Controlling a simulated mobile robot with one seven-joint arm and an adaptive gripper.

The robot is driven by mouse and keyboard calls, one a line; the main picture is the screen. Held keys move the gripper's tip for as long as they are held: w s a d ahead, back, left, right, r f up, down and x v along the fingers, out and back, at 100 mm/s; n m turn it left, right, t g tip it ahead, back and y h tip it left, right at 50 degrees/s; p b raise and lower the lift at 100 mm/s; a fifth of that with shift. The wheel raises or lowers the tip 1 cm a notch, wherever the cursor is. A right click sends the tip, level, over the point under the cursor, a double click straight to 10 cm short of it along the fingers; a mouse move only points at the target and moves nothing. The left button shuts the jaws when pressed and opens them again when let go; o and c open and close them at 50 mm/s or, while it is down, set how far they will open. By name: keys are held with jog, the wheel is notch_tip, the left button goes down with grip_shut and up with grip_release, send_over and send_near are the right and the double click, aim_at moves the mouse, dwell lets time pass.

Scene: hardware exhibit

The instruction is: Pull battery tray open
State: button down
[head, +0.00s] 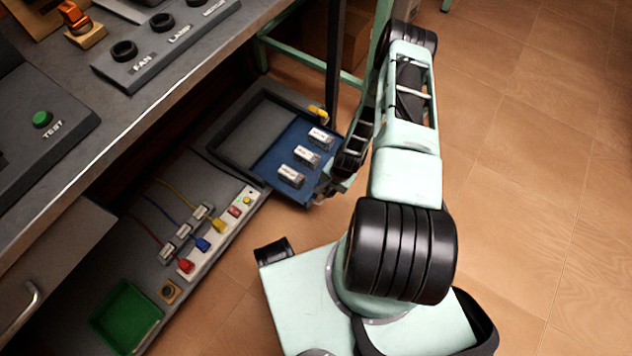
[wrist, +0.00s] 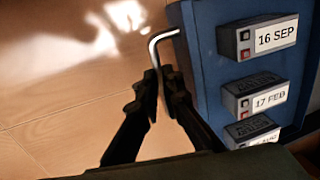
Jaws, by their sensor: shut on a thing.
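The blue battery tray (head: 268,162) sticks out of a dark housing (head: 245,125) below the bench, with its blue floor exposed. Three labelled batteries lie in it; one battery (wrist: 262,38) reads "16 SEP" and another (wrist: 262,98) reads "17 FEB" in the wrist view. The tray's front (wrist: 190,70) carries a bent metal handle (wrist: 163,36). My gripper (wrist: 162,80) is shut on this handle, its black fingers on either side of the bar. In the head view my gripper (head: 322,190) is at the tray's front edge, mostly hidden by my arm.
A lower shelf holds a white power strip (head: 222,229) with coloured plugs and a green bin (head: 126,317). The grey bench top (head: 120,115) overhangs at left, with a dark post (head: 335,60) behind the tray. Tiled floor (head: 540,150) at right is clear.

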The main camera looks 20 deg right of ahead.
jog(key=shift+s+d+f, duration=0.1)
jog(key=shift+s+d, duration=0.6)
jog(key=shift+s, duration=0.25)
jog(key=shift+s+d, duration=0.65)
jog(key=shift+s, duration=0.25)
jog(key=c, duration=2)
grip_release()
jog(key=shift+c, duration=0.2)
jog(key=shift+w, duration=0.1)
notch_tip(320, 180, up, 12)
jog(key=s+d, duration=0.1)
jog(key=shift+s, duration=0.4)
jog(key=shift+d+f, duration=0.1)
